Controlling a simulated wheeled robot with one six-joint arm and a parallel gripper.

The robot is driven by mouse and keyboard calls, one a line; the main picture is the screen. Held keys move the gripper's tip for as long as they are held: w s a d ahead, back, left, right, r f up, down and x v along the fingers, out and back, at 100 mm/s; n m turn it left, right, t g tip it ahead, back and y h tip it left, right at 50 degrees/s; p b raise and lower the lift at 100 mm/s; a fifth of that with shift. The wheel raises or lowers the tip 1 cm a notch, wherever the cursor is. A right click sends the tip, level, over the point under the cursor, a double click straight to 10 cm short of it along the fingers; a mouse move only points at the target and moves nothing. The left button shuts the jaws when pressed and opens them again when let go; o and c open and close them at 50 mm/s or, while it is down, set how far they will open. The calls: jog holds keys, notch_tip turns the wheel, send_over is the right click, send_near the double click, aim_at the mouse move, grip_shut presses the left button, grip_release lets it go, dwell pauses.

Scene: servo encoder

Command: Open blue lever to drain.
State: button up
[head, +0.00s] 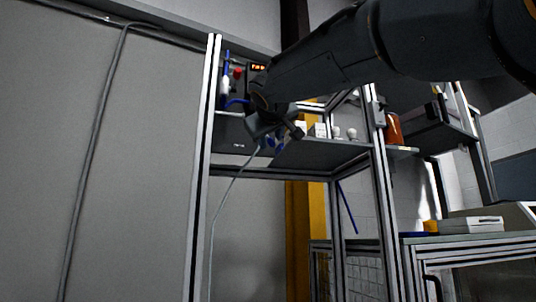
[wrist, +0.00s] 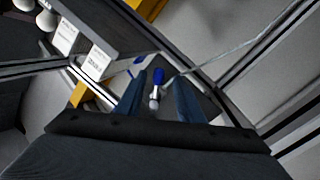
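The blue lever (wrist: 158,76) shows in the middle of the wrist view, with a small silver-white fitting (wrist: 154,101) below it. My gripper (wrist: 161,79) is open, and its two dark blue fingers stand on either side of the lever with a visible gap to each. How far the lever lies beyond the fingertips is hard to tell. Small blue parts show there, but I cannot tell lever from fingers.
A metal frame post (head: 204,170) stands left of my gripper. The shelf (head: 320,152) carries small white items. A thin pale hose (head: 226,195) hangs down, and it also crosses the wrist view (wrist: 230,55). A red knob (head: 237,73) and an orange display (head: 258,67) are above.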

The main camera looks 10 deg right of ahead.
jog(key=p+x, duration=0.2)
jog(key=x, duration=0.5)
jog(key=shift+w+d, duration=0.2)
jog(key=shift+w, duration=0.05)
